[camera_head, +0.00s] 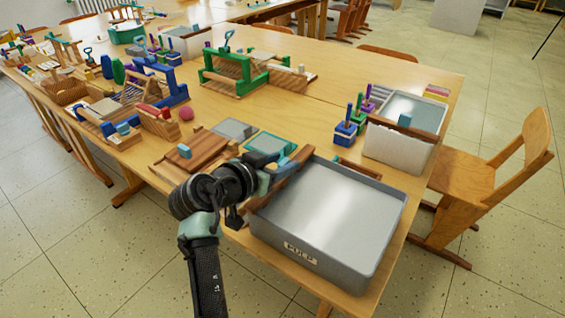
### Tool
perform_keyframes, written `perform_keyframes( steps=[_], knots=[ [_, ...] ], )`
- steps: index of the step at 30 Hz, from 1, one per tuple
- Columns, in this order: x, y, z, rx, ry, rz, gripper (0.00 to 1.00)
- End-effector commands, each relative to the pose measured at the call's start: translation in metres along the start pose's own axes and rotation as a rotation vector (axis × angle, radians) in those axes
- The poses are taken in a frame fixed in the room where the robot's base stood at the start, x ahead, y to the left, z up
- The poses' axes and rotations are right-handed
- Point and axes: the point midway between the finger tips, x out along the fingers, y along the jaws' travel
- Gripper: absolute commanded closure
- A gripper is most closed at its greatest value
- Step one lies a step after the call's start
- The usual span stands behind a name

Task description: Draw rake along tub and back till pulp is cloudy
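The grey tub labelled PULP (370,247) stands at the table's front right corner. Its contents look pale, smooth and greyish white, with a bright sheen. A brown wooden bar, which looks like the rake (291,177), lies at the tub's left end, sloping across the back left corner. My gripper (272,176) is at this bar, just left of the tub. My wrist hides most of the fingers, so I cannot tell whether they are shut on the bar or only beside it.
A teal-framed screen (268,144) and a wooden board (205,150) lie left of the tub. A white tub (400,147) and blue and green stamp-like blocks (346,132) stand behind it. Small looms (235,77) crowd the table's left half. A chair (490,180) stands at the right.

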Motion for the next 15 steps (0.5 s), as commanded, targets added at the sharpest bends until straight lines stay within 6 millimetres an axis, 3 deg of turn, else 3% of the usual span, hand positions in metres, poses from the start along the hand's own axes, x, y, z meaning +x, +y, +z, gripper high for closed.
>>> perform_keyframes(
  steps=[8,15],
  knots=[
    [-0.003,0.002,0.0,0.0,0.0,0.004,0.53],
    [-0.042,0.001,-0.001,0.0,0.001,0.0,0.53]
  ],
)
